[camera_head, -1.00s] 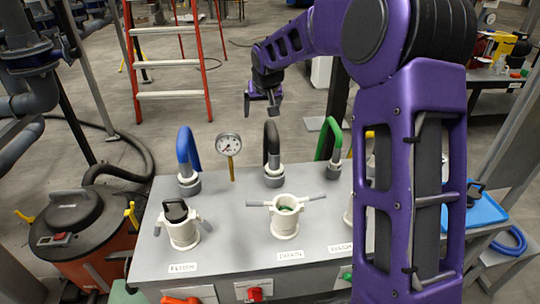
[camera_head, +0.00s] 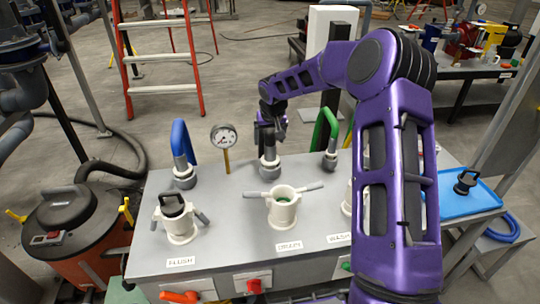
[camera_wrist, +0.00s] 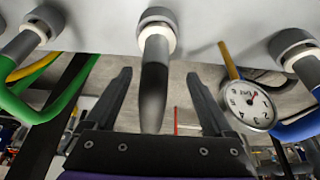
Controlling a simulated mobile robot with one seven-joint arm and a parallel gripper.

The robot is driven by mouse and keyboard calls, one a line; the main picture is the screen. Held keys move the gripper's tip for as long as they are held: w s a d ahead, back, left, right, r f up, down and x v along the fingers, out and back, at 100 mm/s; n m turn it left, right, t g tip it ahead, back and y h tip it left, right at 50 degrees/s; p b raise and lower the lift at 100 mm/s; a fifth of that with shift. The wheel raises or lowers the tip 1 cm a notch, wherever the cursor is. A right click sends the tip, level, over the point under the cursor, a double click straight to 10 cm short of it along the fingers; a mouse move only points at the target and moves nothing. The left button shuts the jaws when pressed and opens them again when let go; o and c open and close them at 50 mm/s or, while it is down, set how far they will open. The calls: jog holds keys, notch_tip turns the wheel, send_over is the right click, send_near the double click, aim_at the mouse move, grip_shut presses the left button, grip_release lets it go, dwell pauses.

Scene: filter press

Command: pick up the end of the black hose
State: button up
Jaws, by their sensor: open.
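The black hose end has a grey and white collar (camera_head: 269,165) and stands on the grey table, between the blue hose (camera_head: 181,144) and the green hose (camera_head: 328,130). In the head view my gripper (camera_head: 271,128) is at the hose and covers most of its black part. In the wrist view the picture is upside down, and the black hose (camera_wrist: 154,85) runs between the two spread fingers of my gripper (camera_wrist: 158,74). There is a gap on each side of the hose. The green hose (camera_wrist: 50,108) and the blue hose (camera_wrist: 297,128) lie outside the fingers.
A pressure gauge (camera_head: 223,137) on a yellow stem stands left of the black hose. White ports with handles (camera_head: 282,206) line the front of the grey table (camera_head: 230,235). A blue tray (camera_head: 462,198) is at right and an orange drum (camera_head: 85,255) at left.

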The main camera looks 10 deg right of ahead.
aim_at(270, 145)
jog(key=shift+w+d+x, duration=0.15)
jog(key=shift+d+x, duration=0.05)
jog(key=shift+x, duration=1.2)
jog(key=shift+w+d+x, duration=0.15)
jog(key=shift+x, duration=1.25)
jog(key=shift+r, duration=0.15)
grip_shut()
